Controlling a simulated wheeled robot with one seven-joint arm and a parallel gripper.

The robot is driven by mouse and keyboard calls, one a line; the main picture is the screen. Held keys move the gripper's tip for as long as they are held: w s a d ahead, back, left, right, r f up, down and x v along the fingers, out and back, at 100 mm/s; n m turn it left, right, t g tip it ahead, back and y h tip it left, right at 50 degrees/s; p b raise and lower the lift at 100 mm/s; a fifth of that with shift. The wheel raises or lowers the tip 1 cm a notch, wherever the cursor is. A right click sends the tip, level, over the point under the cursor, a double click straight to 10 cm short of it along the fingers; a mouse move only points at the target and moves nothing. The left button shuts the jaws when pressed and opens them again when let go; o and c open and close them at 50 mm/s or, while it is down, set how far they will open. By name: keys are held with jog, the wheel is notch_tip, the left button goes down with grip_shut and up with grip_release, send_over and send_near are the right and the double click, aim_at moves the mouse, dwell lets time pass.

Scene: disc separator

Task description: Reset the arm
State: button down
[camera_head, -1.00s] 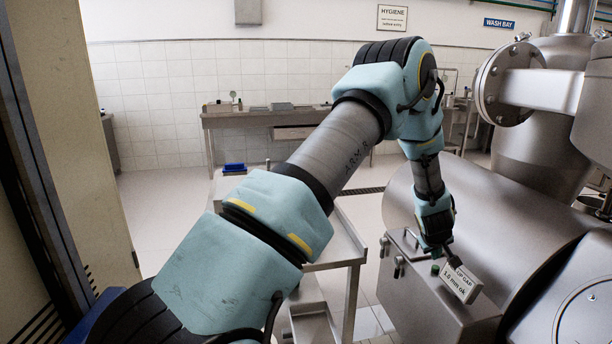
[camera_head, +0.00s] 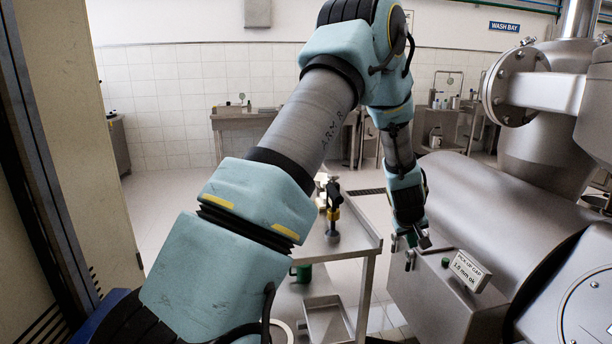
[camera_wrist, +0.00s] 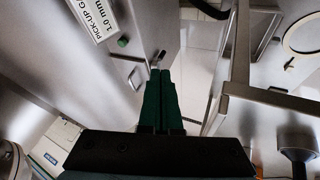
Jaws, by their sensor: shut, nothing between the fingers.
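My arm reaches up and over from the lower left in the head view, then bends down. My gripper (camera_head: 423,240) hangs above the left end of the grey metal housing, left of the white "PICK-UP GAP 1.0 mm ok" sign (camera_head: 468,272). In the wrist view my gripper (camera_wrist: 161,72) shows two dark green fingers side by side, closed together and empty. The sign also shows at the upper left of the wrist view (camera_wrist: 92,18). A green knob (camera_head: 445,262) sits beside the sign; it also shows in the wrist view (camera_wrist: 123,41).
The separator's large steel drum (camera_head: 480,205) and flanged pipe (camera_head: 535,92) fill the right side. A steel cart (camera_head: 350,250) with a dark tool (camera_head: 333,212) and a lower tray (camera_head: 327,322) stands left of the housing. A bench (camera_head: 240,118) lines the back wall.

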jog(key=s+a+r+m+g+y, duration=0.1)
jog(key=s+a+r, duration=0.25)
jog(key=a, duration=0.75)
jog(key=s+a+r+g+y, duration=0.1)
jog(key=s+a+r, duration=0.3)
jog(key=a, duration=0.6)
jog(key=s+a+r+g+y, duration=0.1)
jog(key=s+a+r+y, duration=0.1)
jog(key=s+a, duration=1)
jog(key=a+r, duration=0.1)
jog(key=a, duration=0.2)
jog(key=shift+r+m+g, duration=0.3)
jog(key=shift+s+d, duration=0.1)
